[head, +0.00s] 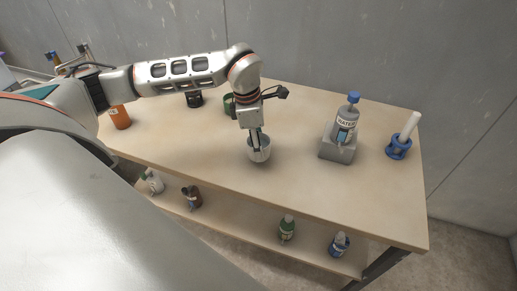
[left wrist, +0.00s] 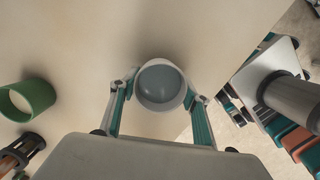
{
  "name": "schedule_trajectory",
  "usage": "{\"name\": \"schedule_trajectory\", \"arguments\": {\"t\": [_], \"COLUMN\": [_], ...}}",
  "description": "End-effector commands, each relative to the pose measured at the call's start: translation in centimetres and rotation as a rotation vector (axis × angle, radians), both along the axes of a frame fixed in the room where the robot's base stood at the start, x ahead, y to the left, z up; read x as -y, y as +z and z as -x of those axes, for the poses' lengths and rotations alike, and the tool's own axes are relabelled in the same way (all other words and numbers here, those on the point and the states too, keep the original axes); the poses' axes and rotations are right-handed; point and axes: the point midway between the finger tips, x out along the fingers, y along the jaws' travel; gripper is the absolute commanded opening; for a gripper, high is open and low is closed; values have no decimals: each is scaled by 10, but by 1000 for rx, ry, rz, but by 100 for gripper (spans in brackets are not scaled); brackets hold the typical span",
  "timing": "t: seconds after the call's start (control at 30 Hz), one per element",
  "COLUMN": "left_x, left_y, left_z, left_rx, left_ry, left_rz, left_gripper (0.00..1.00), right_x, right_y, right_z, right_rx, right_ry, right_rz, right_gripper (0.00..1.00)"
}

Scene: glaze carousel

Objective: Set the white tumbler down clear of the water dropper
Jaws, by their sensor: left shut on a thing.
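The white tumbler (head: 264,155) is upright over the middle of the table, near its front half. My left gripper (head: 257,142) reaches down to it from above and is shut on it. In the left wrist view the tumbler (left wrist: 160,84) sits between the two fingers, with its grey inside showing. I cannot tell whether its base touches the table. The water dropper (head: 345,128), a grey bottle with a blue cap and a WATER label, stands in a grey holder (head: 337,153) to the right, with a clear gap from the tumbler. My right gripper is not in view.
A green cup (head: 228,105) is behind my left gripper, with a dark holder (head: 194,99) and orange bottle (head: 120,117) further left. A blue holder with a white rod (head: 399,149) stands far right. Bare tabletop (head: 310,185) lies in front. Several bottles stand on the lower shelf (head: 255,228).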

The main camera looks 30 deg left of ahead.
Motion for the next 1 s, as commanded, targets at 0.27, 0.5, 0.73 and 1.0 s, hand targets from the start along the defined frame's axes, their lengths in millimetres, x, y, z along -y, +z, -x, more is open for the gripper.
{"name": "schedule_trajectory", "arguments": {"t": [0.27,0.5,0.73,1.0], "left_x": [0,0,0,0], "left_y": [-22,-23,-25,-23], "left_z": [0,0,0,0], "left_rx": [0,0,0,0], "left_ry": [1,1,1,1], "left_rz": [1,0,0,0], "left_gripper": [19,19,63,63], "right_x": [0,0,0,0], "right_y": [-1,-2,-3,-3], "right_z": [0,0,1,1], "right_rx": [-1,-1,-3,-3], "right_ry": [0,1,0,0], "right_rz": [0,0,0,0], "right_gripper": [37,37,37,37]}}
